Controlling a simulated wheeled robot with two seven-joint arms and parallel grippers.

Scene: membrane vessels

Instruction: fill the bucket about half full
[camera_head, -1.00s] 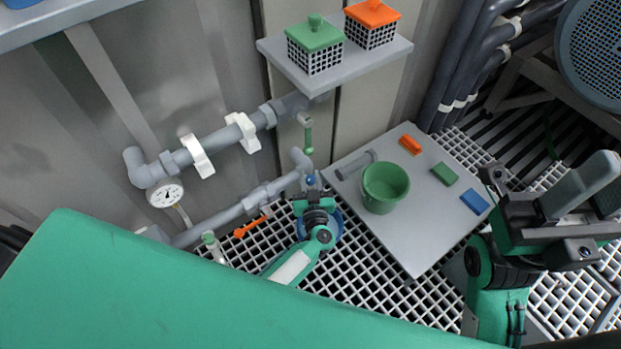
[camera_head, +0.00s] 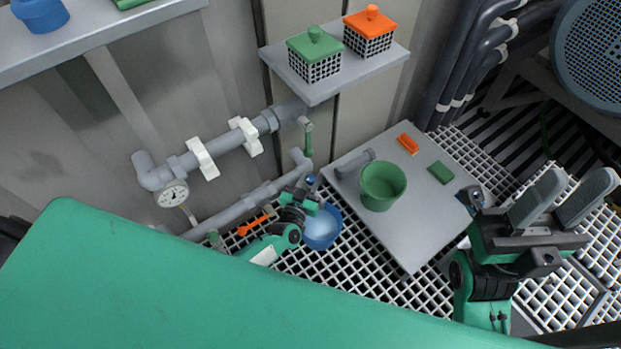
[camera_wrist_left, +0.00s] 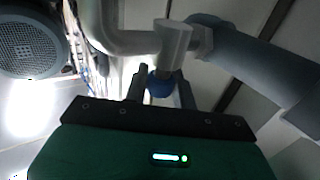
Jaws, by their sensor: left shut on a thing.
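The blue bucket (camera_head: 321,230) stands on the floor grating below the end of the lower pipe. Its inside looks pale, as if holding water; I cannot tell the level exactly. My left gripper (camera_head: 310,189) is at the pipe's end, shut on the small blue tap knob (camera_head: 311,181). In the left wrist view the knob (camera_wrist_left: 160,85) sits between the two fingers, under a pale pipe fitting (camera_wrist_left: 172,40). My right gripper (camera_head: 563,198) is open and empty, at the right.
A grey table (camera_head: 405,235) carries a green bucket (camera_head: 383,186), an orange block (camera_head: 407,144) and a green block (camera_head: 440,172). A pressure gauge (camera_head: 172,194) and an orange-handled valve (camera_head: 252,226) are on the pipes. A shelf (camera_head: 322,90) holds two lidded baskets.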

